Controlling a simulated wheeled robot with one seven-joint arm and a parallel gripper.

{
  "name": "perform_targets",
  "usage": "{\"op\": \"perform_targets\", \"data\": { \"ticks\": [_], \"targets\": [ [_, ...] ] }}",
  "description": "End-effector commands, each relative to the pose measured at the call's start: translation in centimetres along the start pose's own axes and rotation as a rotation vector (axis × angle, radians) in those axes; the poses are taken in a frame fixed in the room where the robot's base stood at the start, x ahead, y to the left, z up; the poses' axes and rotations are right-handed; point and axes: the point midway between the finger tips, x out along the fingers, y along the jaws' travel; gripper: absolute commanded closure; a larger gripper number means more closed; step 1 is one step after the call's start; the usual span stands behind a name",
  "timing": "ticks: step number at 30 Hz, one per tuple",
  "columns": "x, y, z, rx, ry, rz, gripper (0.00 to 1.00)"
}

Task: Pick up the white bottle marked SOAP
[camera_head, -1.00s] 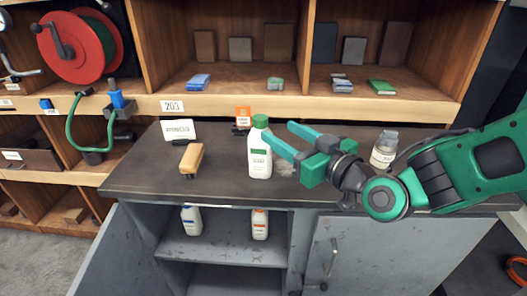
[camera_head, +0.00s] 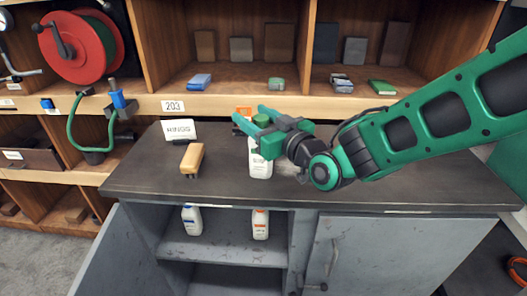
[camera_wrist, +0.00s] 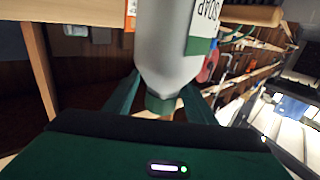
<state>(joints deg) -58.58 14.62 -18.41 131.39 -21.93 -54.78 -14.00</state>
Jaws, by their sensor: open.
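The white bottle marked SOAP (camera_head: 260,166) stands upright on the dark countertop, with a green cap and a green label band. In the wrist view the bottle (camera_wrist: 170,45) fills the upper middle, and its green cap (camera_wrist: 160,104) lies between my fingers. My gripper (camera_head: 250,117) is open, with its fingers around the cap and neck from the right. I cannot tell whether either finger touches the bottle. The gripper hides part of the bottle's top in the head view.
A brush with a tan block (camera_head: 192,157) and a white label card (camera_head: 179,129) sit left on the counter (camera_head: 140,180). An orange card stands behind the bottle. A wooden shelf (camera_head: 225,105) rises behind. Two white bottles (camera_head: 192,219) (camera_head: 260,224) stand in the open cabinet below.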

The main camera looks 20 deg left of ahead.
Motion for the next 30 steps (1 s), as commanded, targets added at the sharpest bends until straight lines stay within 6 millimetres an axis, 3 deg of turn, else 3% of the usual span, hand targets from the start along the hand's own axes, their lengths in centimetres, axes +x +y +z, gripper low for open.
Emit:
{"op": "perform_targets", "data": {
  "ticks": [10, 15, 17, 30],
  "targets": [
    [0.78, 0.06, -0.04, 0.0, 0.0, 0.001, 0.5],
    [0.77, 0.05, -0.03, 0.0, 0.0, 0.001, 0.9],
    [0.77, 0.05, -0.03, 0.0, 0.0, 0.001, 1.0],
    [0.78, 0.06, -0.65, 0.0, 0.003, 0.001, 1.0]
  ]
}}
